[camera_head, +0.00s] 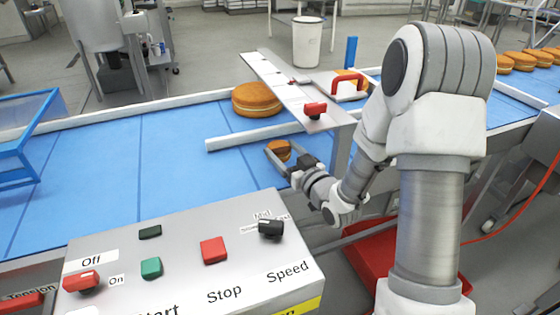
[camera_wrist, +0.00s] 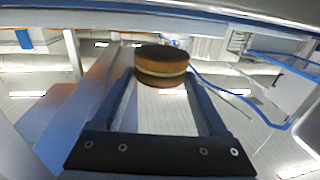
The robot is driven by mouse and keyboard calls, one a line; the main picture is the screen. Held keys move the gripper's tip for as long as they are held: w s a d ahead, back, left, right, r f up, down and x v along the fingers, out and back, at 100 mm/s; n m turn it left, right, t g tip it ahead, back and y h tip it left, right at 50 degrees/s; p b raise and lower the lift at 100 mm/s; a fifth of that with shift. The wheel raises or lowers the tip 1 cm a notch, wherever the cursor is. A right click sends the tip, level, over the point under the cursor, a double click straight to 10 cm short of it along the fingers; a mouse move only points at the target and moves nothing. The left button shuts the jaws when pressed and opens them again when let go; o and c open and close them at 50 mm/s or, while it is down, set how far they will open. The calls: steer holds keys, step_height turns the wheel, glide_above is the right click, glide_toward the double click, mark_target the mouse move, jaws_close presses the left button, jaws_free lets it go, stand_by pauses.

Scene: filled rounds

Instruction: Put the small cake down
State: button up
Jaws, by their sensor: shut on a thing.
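The small cake (camera_head: 279,150) is a round brown filled cake. My gripper (camera_head: 282,153) is shut on it, low over the near side of the blue conveyor belt (camera_head: 95,165). In the wrist view the small cake (camera_wrist: 161,64) sits between the tips of both fingers, with a pale filling band around its middle. My gripper also shows there (camera_wrist: 160,80). I cannot tell whether the cake touches the belt.
A larger cake (camera_head: 257,99) lies on the belt beyond a white guide rail (camera_head: 265,133). A metal bridge with red handles (camera_head: 290,85) spans the belt just behind my gripper. A control panel (camera_head: 190,260) stands in front. Several cakes (camera_head: 522,60) line the far right.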

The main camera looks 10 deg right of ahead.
steer(key=shift+x, duration=0.9)
steer(key=shift+f+b, duration=0.35)
steer(key=shift+f, duration=1.45)
steer(key=shift+f+b, duration=0.2)
steer(key=shift+b, duration=0.1)
steer(key=o, duration=0.8)
steer(key=shift+c, duration=0.2)
steer(key=shift+r, duration=0.15)
